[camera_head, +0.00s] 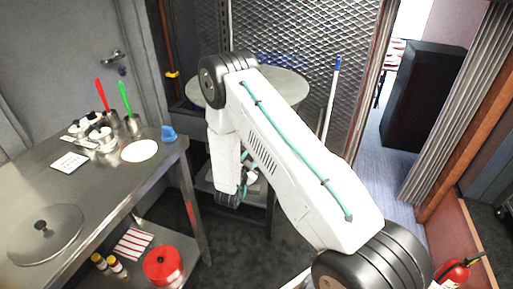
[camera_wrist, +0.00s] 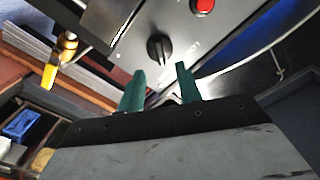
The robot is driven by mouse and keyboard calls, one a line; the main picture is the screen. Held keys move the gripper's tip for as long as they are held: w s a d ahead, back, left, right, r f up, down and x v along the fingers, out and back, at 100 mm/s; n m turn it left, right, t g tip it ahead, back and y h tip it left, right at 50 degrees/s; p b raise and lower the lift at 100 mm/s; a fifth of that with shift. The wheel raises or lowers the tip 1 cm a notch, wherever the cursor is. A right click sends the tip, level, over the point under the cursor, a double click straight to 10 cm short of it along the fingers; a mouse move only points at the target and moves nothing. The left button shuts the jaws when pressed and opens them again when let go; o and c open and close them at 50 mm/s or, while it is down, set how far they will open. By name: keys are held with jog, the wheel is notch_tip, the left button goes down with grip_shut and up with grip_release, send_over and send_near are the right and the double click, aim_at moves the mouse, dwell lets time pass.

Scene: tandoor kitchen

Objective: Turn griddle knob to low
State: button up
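The black griddle knob (camera_wrist: 159,48) is on a dark metal panel (camera_wrist: 125,42) in the wrist view, with pale markings beside it. A red round button (camera_wrist: 202,6) is above and to the right of it. My gripper (camera_wrist: 158,76) has two green fingers spread apart, with nothing between them. The fingertips point at the knob from below in the picture; I cannot tell if they touch it. In the head view, the large round grey griddle plate (camera_head: 284,86) is behind my arm, which hides part of it. The knob is not visible there.
A steel table (camera_head: 60,212) with utensils, small containers and a round lid (camera_head: 45,232) is at the left. A yellow-handled tool (camera_wrist: 68,44) and a blue box (camera_wrist: 20,125) show in the wrist view. A mesh partition (camera_head: 300,45) stands behind the griddle. A fire extinguisher (camera_head: 452,274) is at the lower right.

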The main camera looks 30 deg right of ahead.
jog(key=x, duration=0.6)
jog(key=shift+w+d, duration=0.25)
